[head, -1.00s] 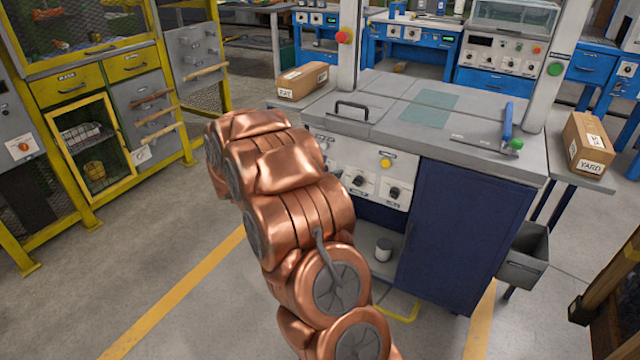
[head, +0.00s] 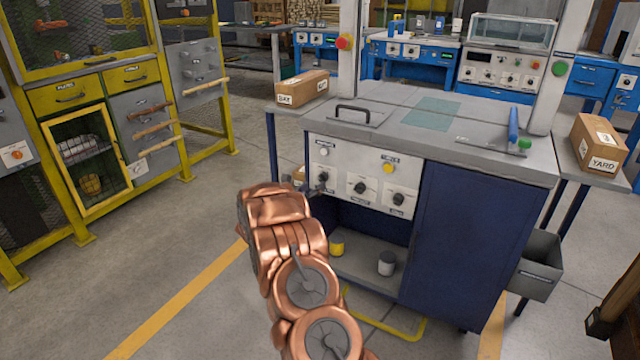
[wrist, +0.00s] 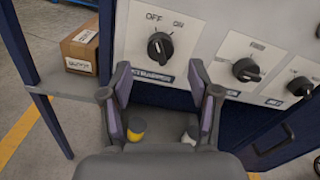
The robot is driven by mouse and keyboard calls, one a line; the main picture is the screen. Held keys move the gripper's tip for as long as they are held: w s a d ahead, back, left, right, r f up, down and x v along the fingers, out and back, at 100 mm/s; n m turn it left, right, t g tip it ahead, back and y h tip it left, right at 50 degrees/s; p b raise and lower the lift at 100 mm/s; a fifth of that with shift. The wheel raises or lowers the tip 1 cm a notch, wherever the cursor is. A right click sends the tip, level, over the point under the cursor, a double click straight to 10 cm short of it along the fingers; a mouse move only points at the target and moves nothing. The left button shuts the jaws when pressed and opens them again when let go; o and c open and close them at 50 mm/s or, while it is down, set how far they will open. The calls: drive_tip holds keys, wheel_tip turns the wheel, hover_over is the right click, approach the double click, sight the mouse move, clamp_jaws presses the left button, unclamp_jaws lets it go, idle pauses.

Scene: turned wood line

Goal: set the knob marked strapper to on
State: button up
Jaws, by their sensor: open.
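The strapper knob (wrist: 160,46) is a black rotary knob on a white plate in the wrist view. OFF is printed at its upper left and ON at its upper right, with a STRAPPER label (wrist: 152,77) below it. Its pointer appears turned toward OFF. My gripper (wrist: 163,82) is open in the wrist view, its two purple-padded fingers apart below the knob and not touching it. In the head view the panel (head: 362,178) is on the front of the grey-topped bench, and my copper arm hides part of its left side.
Two more black knobs, the middle one (wrist: 246,70) and the right one (wrist: 300,86), sit to the right. A cardboard box (wrist: 82,48) is on a side shelf at left. A yellow can (head: 337,249) and a white can (head: 387,263) stand on the lower shelf.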

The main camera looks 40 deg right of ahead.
sight(320, 180)
drive_tip(key=x, duration=0.3)
drive_tip(key=shift+d+f, duration=0.1)
drive_tip(key=shift+d, duration=0.15)
drive_tip(key=shift+b+x, duration=0.3)
drive_tip(key=shift+x, duration=0.6)
drive_tip(key=c, duration=1.1)
